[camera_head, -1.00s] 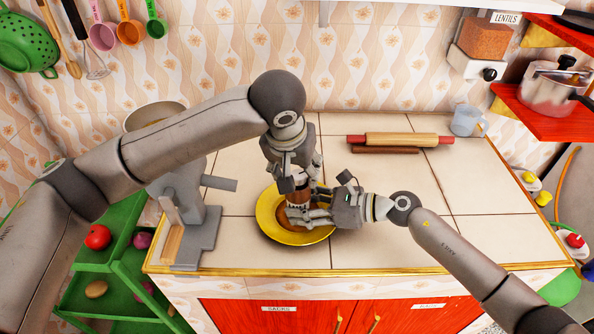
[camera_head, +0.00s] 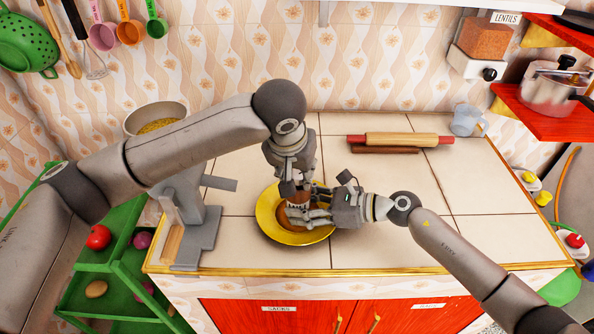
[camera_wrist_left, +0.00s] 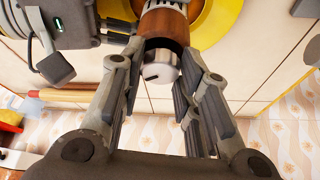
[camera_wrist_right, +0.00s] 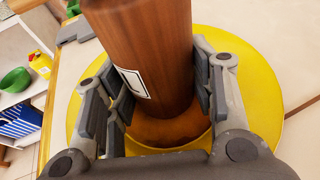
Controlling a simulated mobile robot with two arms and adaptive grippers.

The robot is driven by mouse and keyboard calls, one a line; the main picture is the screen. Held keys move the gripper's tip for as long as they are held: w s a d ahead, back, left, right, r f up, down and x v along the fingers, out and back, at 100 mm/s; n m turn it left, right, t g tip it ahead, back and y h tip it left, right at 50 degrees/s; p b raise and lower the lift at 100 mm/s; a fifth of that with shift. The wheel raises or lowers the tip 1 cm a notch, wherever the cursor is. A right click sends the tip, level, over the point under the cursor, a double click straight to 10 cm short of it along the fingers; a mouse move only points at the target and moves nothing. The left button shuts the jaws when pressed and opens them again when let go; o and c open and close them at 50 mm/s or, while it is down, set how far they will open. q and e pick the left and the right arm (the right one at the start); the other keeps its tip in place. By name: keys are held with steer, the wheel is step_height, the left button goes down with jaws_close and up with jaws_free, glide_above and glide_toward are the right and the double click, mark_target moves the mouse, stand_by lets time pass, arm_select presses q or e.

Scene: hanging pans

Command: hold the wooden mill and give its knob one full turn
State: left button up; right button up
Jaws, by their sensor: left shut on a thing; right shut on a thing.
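The wooden mill (camera_wrist_right: 150,60) stands upright on a yellow plate (camera_head: 268,225). It is a brown cylinder with a small white label and shows in part in the head view (camera_head: 297,199). My right gripper (camera_head: 298,214) is shut on the mill's lower body from the right. Its fingers lie on either side of the wood in the right wrist view (camera_wrist_right: 160,95). My left gripper (camera_head: 297,187) points down from above and is shut on the silver knob (camera_wrist_left: 160,68) on top. In the left wrist view the knob sits between its fingers (camera_wrist_left: 163,85).
A rolling pin (camera_head: 400,140) lies at the back right of the tiled counter (camera_head: 400,235), near a clear jug (camera_head: 466,121). A grey stand (camera_head: 200,230) and a bowl (camera_head: 155,115) are at the left. The counter's right half is mostly clear.

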arm_select(q)
steer(key=shift+m, duration=0.3)
steer(key=shift+w+a+m+g+h, duration=0.1)
steer(key=shift+m+g+h, duration=0.3)
steer(key=shift+m, duration=0.95)
steer(key=shift+w+a+m+g+h, duration=0.15)
steer(key=shift+m+h, duration=0.45)
steer(key=shift+m, duration=0.75)
steer(key=shift+s, duration=0.1)
steer(key=o, duration=1)
steer(key=shift+o, duration=0.2)
steer(key=v, duration=1.2)
